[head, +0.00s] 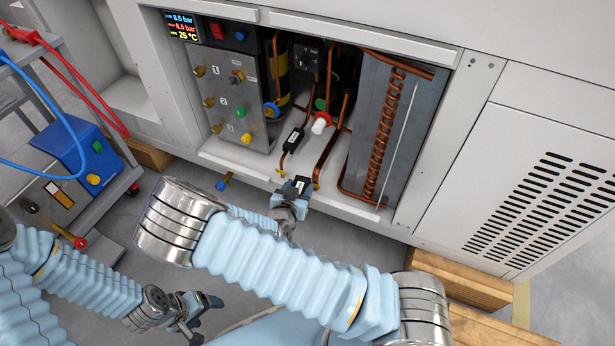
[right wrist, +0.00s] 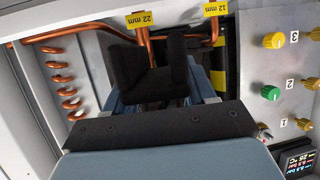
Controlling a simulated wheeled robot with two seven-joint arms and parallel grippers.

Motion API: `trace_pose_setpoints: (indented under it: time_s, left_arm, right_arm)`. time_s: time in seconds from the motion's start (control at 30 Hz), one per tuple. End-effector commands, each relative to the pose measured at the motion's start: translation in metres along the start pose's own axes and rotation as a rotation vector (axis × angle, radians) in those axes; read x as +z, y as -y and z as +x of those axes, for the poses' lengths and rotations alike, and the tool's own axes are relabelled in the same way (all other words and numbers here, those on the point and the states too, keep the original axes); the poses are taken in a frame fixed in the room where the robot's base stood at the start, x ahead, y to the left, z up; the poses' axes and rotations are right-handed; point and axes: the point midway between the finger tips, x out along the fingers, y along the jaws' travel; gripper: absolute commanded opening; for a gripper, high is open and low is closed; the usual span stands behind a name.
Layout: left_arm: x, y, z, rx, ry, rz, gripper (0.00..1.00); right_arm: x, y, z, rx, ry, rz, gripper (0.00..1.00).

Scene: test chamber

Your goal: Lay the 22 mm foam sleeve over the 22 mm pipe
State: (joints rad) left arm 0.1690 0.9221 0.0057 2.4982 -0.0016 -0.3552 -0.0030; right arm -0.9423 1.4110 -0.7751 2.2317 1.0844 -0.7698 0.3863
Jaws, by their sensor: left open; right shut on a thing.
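The 22 mm pipe (head: 327,157) is copper and runs out of the open bay, right of a thinner pipe. In the right wrist view a yellow 22 mm tag (right wrist: 140,18) marks it. My right gripper (head: 297,188) is shut on a dark piece with a white patch, apparently the foam sleeve (head: 302,183), at the bay's front edge close to the pipe's tagged end. In the right wrist view the black shapes at the fingertips partly hide each other; I cannot tell whether sleeve and pipe touch. My left gripper (head: 197,307) is open and empty, low over the floor.
The thinner pipe (head: 283,162) carries a black labelled block (head: 293,140). A copper coil (head: 384,130) stands right of the pipes and a valve panel (head: 232,100) left. A trolley with a blue box (head: 80,150) stands at left. My right forearm crosses the foreground.

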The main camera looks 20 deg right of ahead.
Motion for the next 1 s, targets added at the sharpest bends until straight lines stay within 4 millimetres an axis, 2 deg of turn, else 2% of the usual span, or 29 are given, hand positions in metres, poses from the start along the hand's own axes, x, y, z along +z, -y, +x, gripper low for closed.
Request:
trace_pose_setpoints:
  time_s: [0.2, 0.33, 0.83, 1.0]
  left_arm:
    - [-0.001, 0.006, 0.012, -0.002, -0.002, -0.002, 0.74]
    - [-0.001, 0.007, 0.014, -0.002, -0.002, -0.003, 0.74]
    - [-0.001, 0.006, 0.009, -0.003, -0.004, -0.003, 0.74]
    - [-0.001, 0.007, 0.015, -0.002, -0.002, -0.003, 0.74]
  right_arm:
    - [-0.037, -0.014, 0.012, 0.099, -0.005, 0.041, 0.26]
    - [-0.052, -0.016, 0.012, 0.125, -0.001, 0.050, 0.26]
    - [-0.058, -0.016, 0.009, 0.129, -0.003, 0.049, 0.26]
    - [-0.060, -0.018, 0.022, 0.131, -0.001, 0.051, 0.26]
